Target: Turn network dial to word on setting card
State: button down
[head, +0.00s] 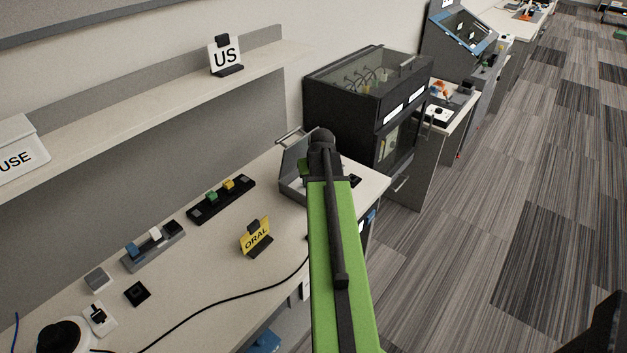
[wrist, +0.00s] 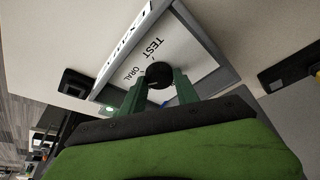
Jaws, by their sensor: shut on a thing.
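The network dial is a round black knob (wrist: 159,74) on a pale panel (wrist: 190,42) in the wrist view. The words TEST and ORAL are printed beside it; any other words are hidden, and I cannot make out a pointer. My gripper (wrist: 160,84) has its green fingers on both sides of the knob and is shut on it. In the head view the grey box (head: 293,180) at the desk's far end is partly hidden behind my arm. A yellow card (head: 255,235) reading ORAL stands on the desk. A white card (head: 226,56) reading US stands on the shelf.
A black strip with green and yellow blocks (head: 221,199) and a grey rack (head: 153,248) lie on the desk (head: 205,275). A black cable (head: 215,306) crosses it. A dark glass-topped cabinet (head: 362,95) stands beyond. Carpeted floor (head: 500,200) is open at right.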

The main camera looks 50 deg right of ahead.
jog(key=shift+a+m+g+h, duration=0.1)
jog(key=shift+m+g+h, duration=0.3)
jog(key=shift+m, duration=0.9)
jog(key=c, duration=0.9)
grip_release()
jog(key=p+v, duration=1.6)
jog(key=v, duration=0.1)
jog(key=shift+a+r, duration=0.1)
jog(key=shift+a, duration=0.1)
